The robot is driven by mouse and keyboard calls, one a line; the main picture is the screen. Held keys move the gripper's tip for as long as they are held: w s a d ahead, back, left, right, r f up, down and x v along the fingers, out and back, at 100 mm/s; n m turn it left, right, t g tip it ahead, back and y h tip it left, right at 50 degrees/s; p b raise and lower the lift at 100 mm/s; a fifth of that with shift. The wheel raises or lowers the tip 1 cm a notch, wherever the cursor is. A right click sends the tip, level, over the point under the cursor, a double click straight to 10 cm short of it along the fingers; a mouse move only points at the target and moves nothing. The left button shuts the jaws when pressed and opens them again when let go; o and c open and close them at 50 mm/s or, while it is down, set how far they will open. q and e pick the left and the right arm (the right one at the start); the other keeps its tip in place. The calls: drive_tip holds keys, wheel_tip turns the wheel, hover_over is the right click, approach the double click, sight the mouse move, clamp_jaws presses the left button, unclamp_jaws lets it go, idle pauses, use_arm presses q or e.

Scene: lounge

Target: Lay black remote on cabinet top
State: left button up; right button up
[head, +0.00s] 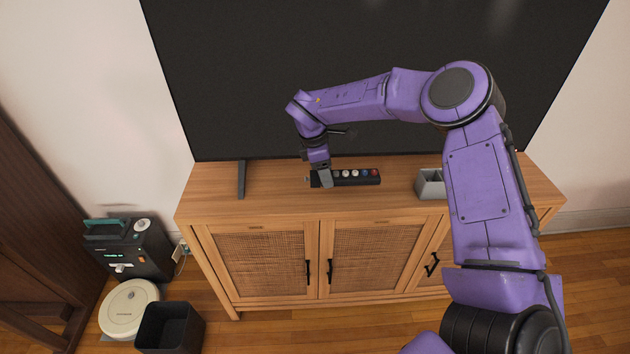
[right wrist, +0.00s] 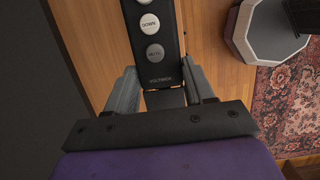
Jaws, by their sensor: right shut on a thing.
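The black remote (head: 352,177) lies lengthwise, left to right, at the top of the wooden cabinet, with a row of coloured buttons facing up. My right gripper (head: 321,178) is shut on its left end, fingers pointing down. My left gripper is not in view.
A large dark TV (head: 330,80) stands at the back of the cabinet, with its foot (head: 241,180) to the left. A grey divided box (head: 430,184) sits right of the remote. On the floor at left are a black bin (head: 170,328), a round robot vacuum (head: 128,307) and a dark machine (head: 130,250).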

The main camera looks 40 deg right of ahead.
drive_tip(key=p, duration=0.1)
hover_over(315, 197)
drive_tip(key=f, duration=0.3)
drive_tip(key=a+f, duration=0.1)
drive_tip(key=f, duration=0.1)
drive_tip(key=shift+w+f, duration=0.1)
drive_tip(key=shift+f, duration=0.05)
drive_tip(key=x, duration=0.1)
drive_tip(key=p+x, duration=0.1)
drive_tip(key=x, duration=0.1)
drive_tip(key=shift+w+a+f, duration=0.1)
drive_tip(key=shift+w+a, duration=0.15)
drive_tip(key=shift+a, duration=0.05)
drive_tip(key=o, duration=1)
drive_tip(key=b+v, duration=0.3)
drive_tip(key=v, duration=0.9)
